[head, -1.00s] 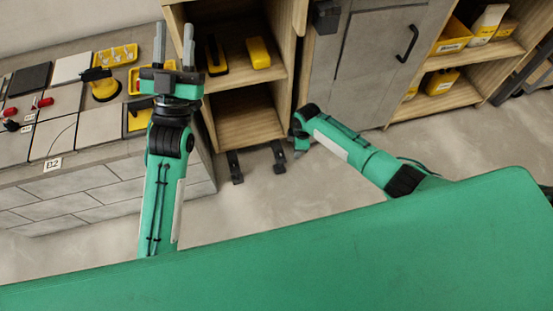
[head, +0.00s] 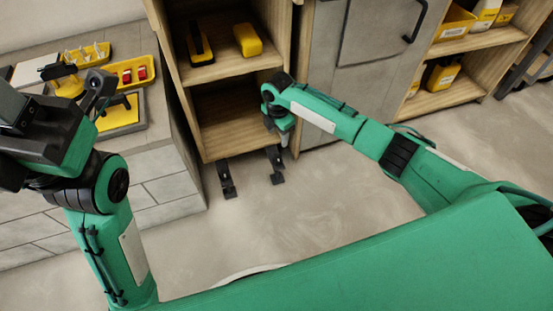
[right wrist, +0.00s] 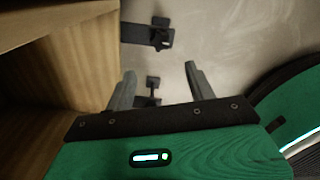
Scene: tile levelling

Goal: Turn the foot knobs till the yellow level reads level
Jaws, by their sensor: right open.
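I cannot pick out the yellow level for certain; a plain yellow block (head: 248,40) lies on the upper shelf of the open wooden cabinet. Two black foot-like fittings (head: 227,180) (head: 275,165) stick out on the floor under this cabinet; I cannot tell whether they carry the knobs. They also show in the right wrist view (right wrist: 150,36) (right wrist: 152,84). My right gripper (right wrist: 160,80) is open and empty, its fingers apart with the nearer fitting beyond them. In the head view its wrist hangs in front of the cabinet. My left gripper (head: 50,115) is partly cut off at the left edge.
The wooden cabinet (head: 225,68) also holds a black and yellow tool (head: 200,45). The tiled bench (head: 165,175) bears yellow trays (head: 133,72). A grey cabinet door (head: 350,75) stands right of it, then shelves with yellow bins (head: 455,25). The floor in front is clear.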

